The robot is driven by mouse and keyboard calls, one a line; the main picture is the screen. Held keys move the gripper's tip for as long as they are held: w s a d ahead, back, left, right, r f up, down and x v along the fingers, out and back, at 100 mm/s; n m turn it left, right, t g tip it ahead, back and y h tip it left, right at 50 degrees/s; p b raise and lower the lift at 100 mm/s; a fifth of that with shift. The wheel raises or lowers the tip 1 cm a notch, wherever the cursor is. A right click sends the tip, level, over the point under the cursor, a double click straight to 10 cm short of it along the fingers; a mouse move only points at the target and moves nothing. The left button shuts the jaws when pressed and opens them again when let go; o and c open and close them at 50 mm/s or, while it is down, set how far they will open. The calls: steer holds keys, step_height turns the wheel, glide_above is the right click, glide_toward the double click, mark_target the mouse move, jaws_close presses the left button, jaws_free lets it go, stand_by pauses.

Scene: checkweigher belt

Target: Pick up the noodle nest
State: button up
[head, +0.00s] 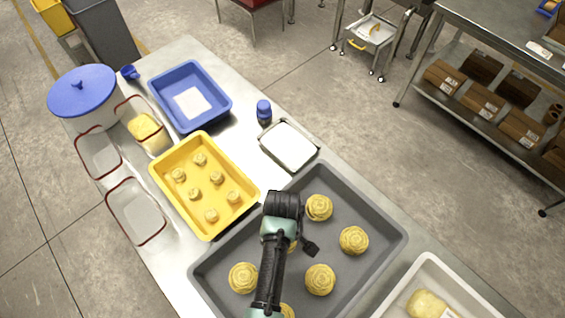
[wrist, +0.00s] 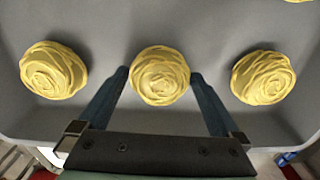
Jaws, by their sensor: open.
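Several pale yellow noodle nests lie in a large grey tray (head: 380,222). In the head view, one nest (head: 319,207) is at the far end, with others to the right (head: 353,240) and at the left (head: 243,277). My arm covers most of a middle nest (head: 294,246). In the wrist view, my gripper (wrist: 160,77) is open, with a nest (wrist: 160,64) between and just beyond its fingertips. I cannot tell whether the fingers touch it. Other nests lie to the left (wrist: 53,70) and right (wrist: 263,78), clear of the fingers.
A yellow tray (head: 157,178) with several small nests stands beside the grey tray. Behind are a blue tray (head: 220,97), a blue-capped jar (head: 264,112) and a white-filled metal tray (head: 290,146). Clear containers (head: 137,212) line the left edge. A white tray (head: 432,262) is at right.

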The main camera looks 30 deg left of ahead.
steer(key=c, duration=1.1)
steer(key=shift+r, duration=0.1)
